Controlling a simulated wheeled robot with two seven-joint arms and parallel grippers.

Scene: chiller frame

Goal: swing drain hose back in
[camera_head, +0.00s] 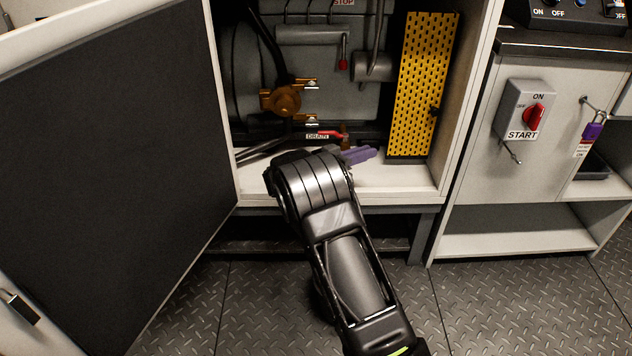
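My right gripper (358,155) reaches into the open cabinet, low down near its floor. Its purple fingers show just past the black wrist, which hides part of them. I cannot tell whether they are apart or hold anything. The DRAIN label (317,136) and a red lever handle (331,133) are just above and left of the fingers. A dark hose-like piece (262,149) runs low at the left of the cabinet opening; its right end goes out of sight behind my arm. I cannot tell for sure that it is the drain hose. My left gripper is not in view.
The cabinet door (110,150) stands open at left. A yellow perforated panel (423,85) stands right of the gripper. A brass valve body (287,100) and grey pipes fill the inside. A START switch box (524,110) and purple padlock (593,130) are at right.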

